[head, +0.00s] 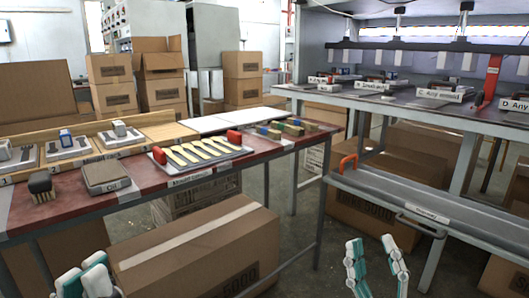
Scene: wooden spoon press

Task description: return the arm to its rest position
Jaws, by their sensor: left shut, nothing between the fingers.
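My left gripper (86,276) shows at the bottom left, with white and teal fingers. It is shut and empty, in front of the red-topped table (150,190) and beside a large cardboard box. My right gripper (372,244) shows at the bottom, right of the middle. Its two fingers point up with a gap between them, and nothing shows in the gap. Both grippers are apart from the tables. Most of both arms is out of view.
The red-topped table holds a tray of wooden spoons (195,152), a grey block (105,175) and a brush (41,185). A press bench (300,93) stands at the right, with a grey tray (400,200) below. A large cardboard box (200,250) sits on the floor between the grippers.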

